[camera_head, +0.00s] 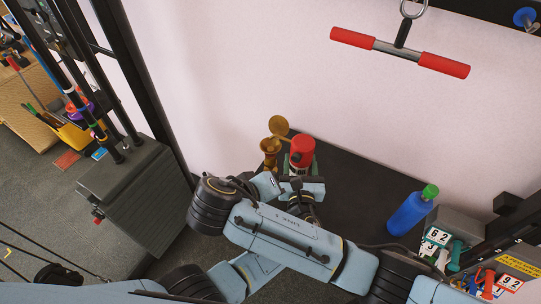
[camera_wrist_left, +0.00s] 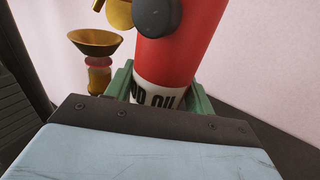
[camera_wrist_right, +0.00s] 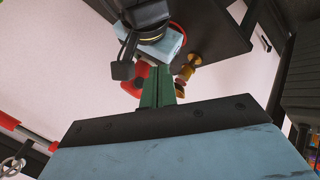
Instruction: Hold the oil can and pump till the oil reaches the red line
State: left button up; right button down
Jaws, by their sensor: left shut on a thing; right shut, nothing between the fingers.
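The oil can (camera_head: 301,150) is red with a white lower band lettered "OIL". It stands upright near the wall, and its red body (camera_wrist_left: 182,50) fills the top of the left wrist view. My left gripper (camera_wrist_left: 160,92) is shut on its lower part, one green finger at each side. A dark round knob (camera_wrist_left: 157,17) and a gold part (camera_wrist_left: 118,12) show on or before the can. My right gripper (camera_wrist_right: 160,88) is shut and empty; in its view, its fingers overlap part of the red can (camera_wrist_right: 137,79).
A gold, funnel-topped piece (camera_head: 270,151) stands close left of the can. A blue bottle with a green cap (camera_head: 412,212) stands to the right on the dark surface (camera_head: 355,195). Number cards (camera_head: 436,237) lie farther right. A red-handled bar (camera_head: 400,52) hangs above.

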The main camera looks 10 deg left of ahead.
jog(key=w+d, duration=0.3)
jog(key=w, duration=0.4)
jog(key=shift+w, duration=0.15)
dwell(1.9)
jog(key=shift+w+d, duration=0.25)
jog(key=shift+w, duration=0.1)
jog(key=shift+s, duration=0.15)
jog(key=shift+s+a, duration=0.15)
jog(key=shift+s, duration=0.1)
dwell(0.3)
jog(key=s+a, duration=0.2)
jog(key=s, duration=0.3)
jog(key=shift+s+a, duration=0.15)
jog(key=shift+s, duration=0.15)
dwell(0.9)
